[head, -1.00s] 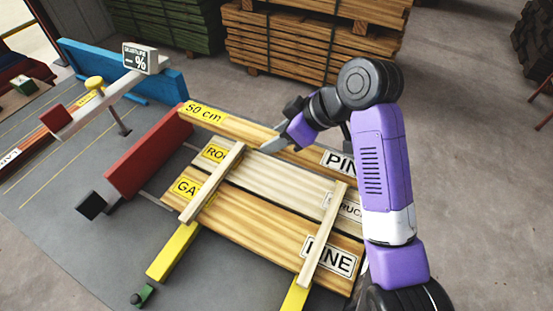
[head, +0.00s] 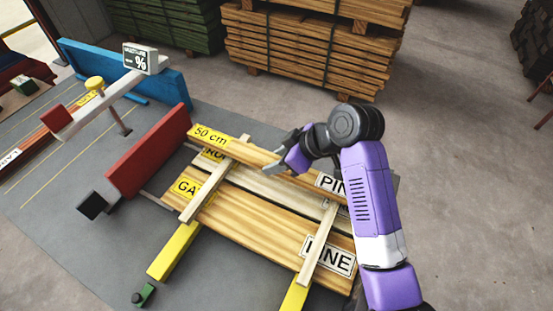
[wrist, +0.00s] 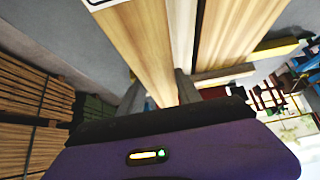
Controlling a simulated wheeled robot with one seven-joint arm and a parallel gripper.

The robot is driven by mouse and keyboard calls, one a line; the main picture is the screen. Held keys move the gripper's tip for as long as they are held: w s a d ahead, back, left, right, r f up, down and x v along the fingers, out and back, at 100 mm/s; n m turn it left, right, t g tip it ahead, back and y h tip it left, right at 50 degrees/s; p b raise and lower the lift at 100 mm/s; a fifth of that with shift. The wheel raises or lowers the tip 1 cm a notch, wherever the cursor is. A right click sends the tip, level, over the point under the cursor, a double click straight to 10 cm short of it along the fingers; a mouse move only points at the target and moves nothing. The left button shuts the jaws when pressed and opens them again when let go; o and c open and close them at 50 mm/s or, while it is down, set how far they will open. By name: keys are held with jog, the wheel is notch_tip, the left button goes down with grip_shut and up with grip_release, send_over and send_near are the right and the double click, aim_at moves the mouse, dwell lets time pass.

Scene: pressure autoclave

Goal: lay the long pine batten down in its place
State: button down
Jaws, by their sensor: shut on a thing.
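The long pine batten (head: 258,156) has a yellow "50 cm" label at its left end and a white "PINE" label at its right. My gripper (head: 281,169) is shut on it near the middle. The batten also shows between the fingers in the wrist view (wrist: 145,50). It lies across the upper ends of two pale cross sticks, the left stick (head: 207,192) and the right stick (head: 319,247). I cannot tell whether it touches them. It partly covers the pale spruce board (head: 262,184) and its label. The wide pine board (head: 240,217) lies nearer.
Yellow bearers (head: 172,252) run under the boards. A red block (head: 148,155) stands to their left, with a white moisture meter (head: 141,58) and a blue wall (head: 168,75) behind it. A lumber stack (head: 300,50) stands at the back.

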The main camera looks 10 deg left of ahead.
jog(key=shift+f, duration=0.35)
jog(key=shift+f, duration=0.2)
jog(key=c, duration=0.8)
grip_release()
jog(key=shift+c, duration=0.2)
jog(key=shift+r, duration=0.2)
jog(key=v, duration=1.2)
jog(key=shift+r, duration=0.4)
jog(key=shift+s+d, duration=0.1)
